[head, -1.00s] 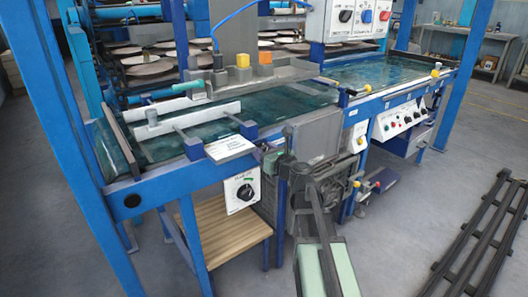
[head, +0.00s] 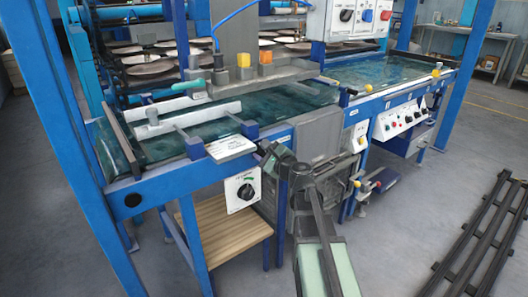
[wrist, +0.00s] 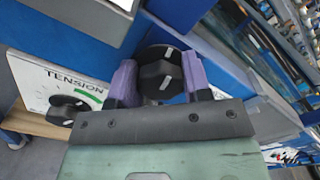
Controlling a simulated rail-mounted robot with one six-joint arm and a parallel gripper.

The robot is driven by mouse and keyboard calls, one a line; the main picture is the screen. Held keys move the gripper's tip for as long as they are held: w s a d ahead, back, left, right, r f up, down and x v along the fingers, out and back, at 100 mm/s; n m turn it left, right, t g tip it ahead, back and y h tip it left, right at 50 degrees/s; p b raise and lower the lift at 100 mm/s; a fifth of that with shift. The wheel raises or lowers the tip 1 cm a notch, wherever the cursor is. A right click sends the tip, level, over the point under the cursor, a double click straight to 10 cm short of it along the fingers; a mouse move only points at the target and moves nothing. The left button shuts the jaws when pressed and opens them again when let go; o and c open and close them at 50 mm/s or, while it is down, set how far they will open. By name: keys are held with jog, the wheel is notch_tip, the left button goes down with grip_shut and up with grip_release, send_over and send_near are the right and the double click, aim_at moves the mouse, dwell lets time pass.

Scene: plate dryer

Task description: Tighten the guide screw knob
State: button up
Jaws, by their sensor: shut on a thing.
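The guide screw knob (wrist: 160,70) is black and round with a white mark, at the upper middle of the wrist view. My gripper (wrist: 159,84) is shut on it, with one purple finger on each side. In the head view my gripper (head: 268,151) is at the front edge of the blue frame, right of the white label plate. There the knob cannot be made out behind my gripper and arm.
A white TENSION panel (wrist: 62,88) with its own black dial (wrist: 68,109) lies left of my gripper. The panel also shows in the head view (head: 241,189). A blue frame rail (head: 170,180) runs along the conveyor. Floor at front left is clear.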

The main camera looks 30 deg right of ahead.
jog(key=n, duration=0.4)
jog(key=shift+f+n, duration=0.1)
jog(key=shift+n, duration=0.2)
jog(key=n, duration=0.4)
jog(key=shift+s+f, duration=0.1)
jog(key=o, duration=0.9)
jog(key=s, duration=0.3)
jog(key=s+d, duration=0.1)
jog(key=s, duration=0.3)
jog(key=s+d, duration=0.1)
jog(key=s, duration=0.2)
jog(key=shift+s, duration=0.3)
